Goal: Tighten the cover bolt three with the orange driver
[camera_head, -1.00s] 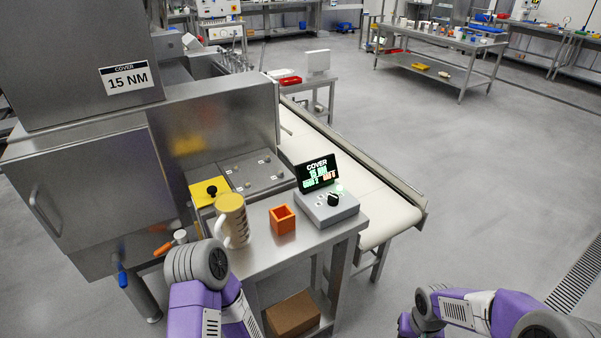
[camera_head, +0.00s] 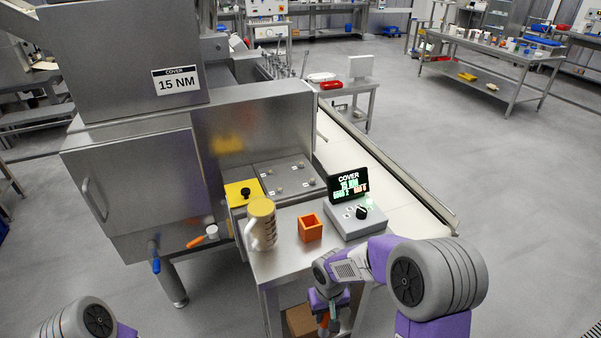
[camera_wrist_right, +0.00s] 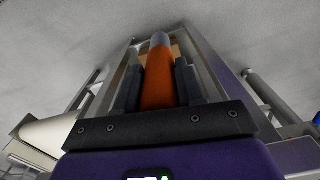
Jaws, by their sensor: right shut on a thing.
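The orange driver (camera_wrist_right: 157,88) stands between the two dark fingers of my right gripper (camera_wrist_right: 158,76) in the right wrist view, its grey end pointing away. In the head view my right gripper (camera_head: 327,318) hangs low in front of the work table, its fingers partly cut by the frame edge. The grey cover plate (camera_head: 283,178) lies at the back of the table with several small bolts; I cannot read which is bolt three. The gripper is well apart from the plate. My left gripper is out of view; only part of my left arm shows at bottom left.
A conveyor (camera_head: 392,183) runs behind at right.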

